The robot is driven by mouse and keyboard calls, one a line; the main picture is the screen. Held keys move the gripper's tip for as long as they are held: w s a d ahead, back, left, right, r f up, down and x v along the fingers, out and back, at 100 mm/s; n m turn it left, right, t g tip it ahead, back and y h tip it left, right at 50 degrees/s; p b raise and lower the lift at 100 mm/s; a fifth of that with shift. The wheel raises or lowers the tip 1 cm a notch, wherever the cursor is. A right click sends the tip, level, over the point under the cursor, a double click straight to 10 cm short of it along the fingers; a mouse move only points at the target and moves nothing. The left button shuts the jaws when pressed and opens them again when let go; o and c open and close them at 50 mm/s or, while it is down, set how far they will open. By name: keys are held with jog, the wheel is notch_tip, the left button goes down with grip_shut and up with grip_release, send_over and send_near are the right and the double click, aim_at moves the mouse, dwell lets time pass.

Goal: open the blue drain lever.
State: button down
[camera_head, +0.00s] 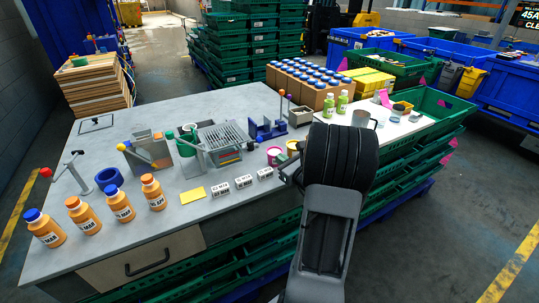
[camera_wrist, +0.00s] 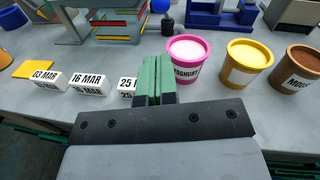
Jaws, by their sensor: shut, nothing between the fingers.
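A small blue ball knob (camera_wrist: 160,5) on a short stem, which looks like the blue drain lever, shows at the top of the wrist view. It stands beside the grey slatted drain rack (camera_wrist: 100,22). In the head view the rack (camera_head: 222,136) sits mid-table, with a small blue spot (camera_head: 250,146) at its right side. My gripper (camera_wrist: 158,68), with green finger pads, is shut and empty. It is on the near side of the knob, apart from it, close to the table's front edge. In the head view my black wrist hides most of the gripper.
A pink tub (camera_wrist: 189,50), a yellow tub (camera_wrist: 246,62) and a brown tub (camera_wrist: 297,68) stand right of my fingers. White date blocks (camera_wrist: 88,83) stand left. A blue fixture (camera_head: 266,130) is behind. Orange bottles (camera_head: 121,207) line the table's front left.

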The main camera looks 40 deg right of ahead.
jog(key=w, duration=0.3)
jog(key=w+p, duration=0.1)
jog(key=w, duration=0.5)
jog(key=shift+w+d+f+p, duration=0.15)
jog(key=shift+w+f+p, duration=0.1)
jog(key=shift+w+p, duration=0.1)
